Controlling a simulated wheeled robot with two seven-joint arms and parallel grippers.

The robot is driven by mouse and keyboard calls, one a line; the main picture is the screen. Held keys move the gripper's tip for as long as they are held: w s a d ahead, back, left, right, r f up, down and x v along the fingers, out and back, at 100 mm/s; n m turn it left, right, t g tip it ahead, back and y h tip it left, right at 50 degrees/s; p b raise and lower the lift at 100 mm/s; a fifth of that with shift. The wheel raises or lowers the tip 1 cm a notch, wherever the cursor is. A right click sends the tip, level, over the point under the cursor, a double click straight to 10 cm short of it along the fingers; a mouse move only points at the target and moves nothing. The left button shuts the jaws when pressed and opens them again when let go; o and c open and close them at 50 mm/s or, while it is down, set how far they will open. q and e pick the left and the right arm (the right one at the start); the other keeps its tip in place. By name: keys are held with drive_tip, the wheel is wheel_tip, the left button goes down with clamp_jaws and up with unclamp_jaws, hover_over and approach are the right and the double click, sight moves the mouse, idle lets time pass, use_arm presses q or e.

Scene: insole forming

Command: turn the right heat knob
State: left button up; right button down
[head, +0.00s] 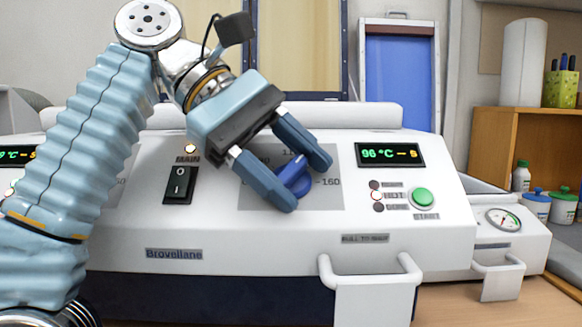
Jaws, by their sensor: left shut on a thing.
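A blue heat knob (297,181) sits on a grey dial plate (330,196) on the front of the white machine (440,230). My left gripper (303,183) is shut on the knob, with one blue finger on its upper right and the other on its lower left. The fingers and gripper body hide part of the dial; "160" shows at its right. The right display (390,155) reads 96 °C and 5. My right gripper is not in view.
A main switch (179,185) is left of the dial. A green start button (422,198) and small indicator lamps (376,196) are at its right. A white pull handle (370,275) sticks out at the front below. A gauge (504,219) and a wooden shelf (525,150) stand further right.

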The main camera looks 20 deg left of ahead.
use_arm(q)
drive_tip(key=o, duration=1)
drive_tip(key=shift+c, duration=0.2)
